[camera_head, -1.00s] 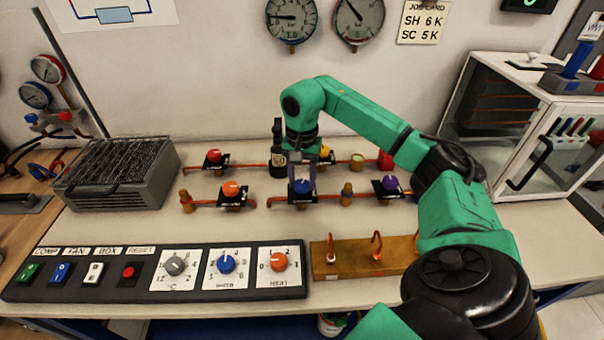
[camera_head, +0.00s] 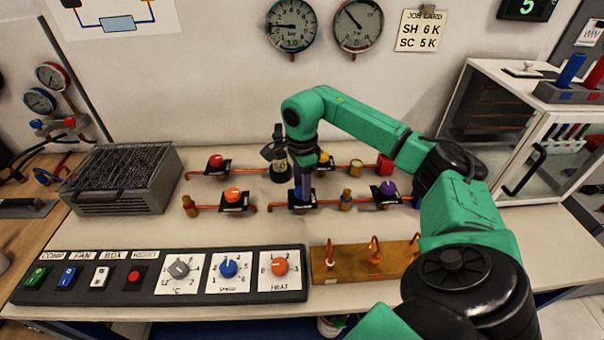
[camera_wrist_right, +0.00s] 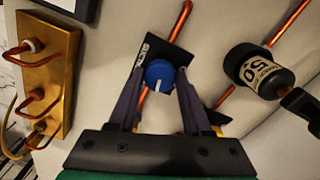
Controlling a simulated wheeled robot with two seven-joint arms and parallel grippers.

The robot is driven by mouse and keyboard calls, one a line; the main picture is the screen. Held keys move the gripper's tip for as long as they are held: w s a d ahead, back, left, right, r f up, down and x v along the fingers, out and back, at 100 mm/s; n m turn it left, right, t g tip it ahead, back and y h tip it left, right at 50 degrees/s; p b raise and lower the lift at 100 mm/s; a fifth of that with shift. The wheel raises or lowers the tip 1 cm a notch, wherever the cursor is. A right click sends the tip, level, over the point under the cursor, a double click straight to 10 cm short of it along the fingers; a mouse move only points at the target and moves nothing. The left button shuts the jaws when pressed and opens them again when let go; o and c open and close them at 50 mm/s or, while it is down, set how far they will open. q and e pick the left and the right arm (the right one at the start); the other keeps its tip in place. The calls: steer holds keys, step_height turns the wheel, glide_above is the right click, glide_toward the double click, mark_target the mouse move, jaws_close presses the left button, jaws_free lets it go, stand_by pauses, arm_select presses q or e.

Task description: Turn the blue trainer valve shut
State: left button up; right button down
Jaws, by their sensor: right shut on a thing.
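The blue trainer valve (camera_wrist_right: 158,74) is a round blue knob with a white mark on a black plate, set in a copper pipe. In the right wrist view the two dark purple fingers of my right gripper (camera_wrist_right: 160,82) lie on either side of the knob, shut on it. The white mark faces the gripper's palm. In the head view my right gripper (camera_head: 302,188) points down onto the valve's black plate (camera_head: 301,208), and its fingers mostly hide the knob. My left gripper is not in view.
Orange (camera_head: 233,194), red (camera_head: 216,160) and purple (camera_head: 388,188) valves stand close by on the pipes. A black labelled cylinder (camera_wrist_right: 258,74) is near the gripper. A brass block with copper hooks (camera_head: 365,262) and a control panel (camera_head: 150,285) lie in front.

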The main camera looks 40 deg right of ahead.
steer(key=shift+r+m, duration=0.1)
steer(key=shift+m, duration=1)
steer(key=shift+c, duration=1.7)
jaws_free()
step_height(320, 180, up, 15)
steer(key=p, duration=0.1)
steer(key=shift+f+p, duration=0.2)
steer(key=shift+p, duration=0.2)
